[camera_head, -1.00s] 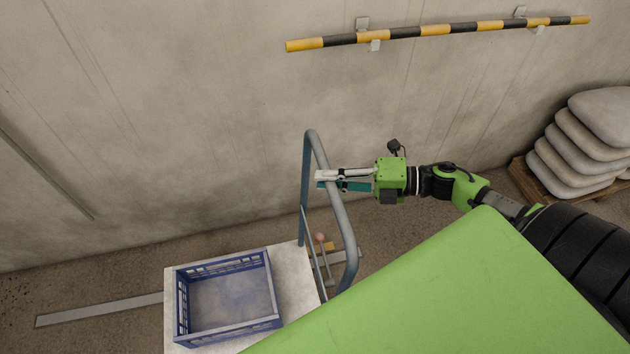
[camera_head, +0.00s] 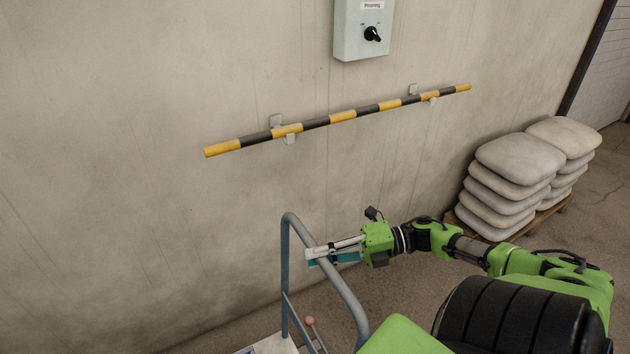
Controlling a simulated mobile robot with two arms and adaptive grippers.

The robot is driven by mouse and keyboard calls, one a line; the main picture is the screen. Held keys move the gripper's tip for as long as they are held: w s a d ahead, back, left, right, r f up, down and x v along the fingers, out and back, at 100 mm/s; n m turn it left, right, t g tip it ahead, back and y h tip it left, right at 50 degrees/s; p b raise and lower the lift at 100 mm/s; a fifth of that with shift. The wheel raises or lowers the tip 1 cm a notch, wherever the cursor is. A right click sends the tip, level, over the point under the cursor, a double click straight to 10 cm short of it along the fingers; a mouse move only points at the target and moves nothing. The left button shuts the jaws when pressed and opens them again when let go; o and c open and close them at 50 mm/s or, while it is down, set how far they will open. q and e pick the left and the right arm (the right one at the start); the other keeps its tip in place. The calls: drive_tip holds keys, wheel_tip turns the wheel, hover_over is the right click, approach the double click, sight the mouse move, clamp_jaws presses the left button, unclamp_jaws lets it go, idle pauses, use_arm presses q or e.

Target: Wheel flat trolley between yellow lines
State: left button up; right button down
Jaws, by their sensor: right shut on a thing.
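The flat trolley's grey-blue tubular handle (camera_head: 347,296) stands at the lower middle of the head view. Only a small corner of its pale deck (camera_head: 268,346) shows at the bottom edge. My right gripper (camera_head: 313,256) is shut on the upper bar of the handle, its fingers reaching across the tube from the right. My left gripper is not in view. No yellow floor lines can be seen in this view.
A concrete wall runs behind the trolley, with a yellow and black striped rail (camera_head: 343,116) and a grey switch box (camera_head: 362,32). Stacked sacks (camera_head: 508,181) on a pallet (camera_head: 545,215) stand at the right. A small red knob (camera_head: 310,321) shows beside the handle.

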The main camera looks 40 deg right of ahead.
drive_tip(key=shift+f, duration=0.1)
drive_tip(key=c, duration=1.9)
unclamp_jaws()
drive_tip(key=v, duration=1.2)
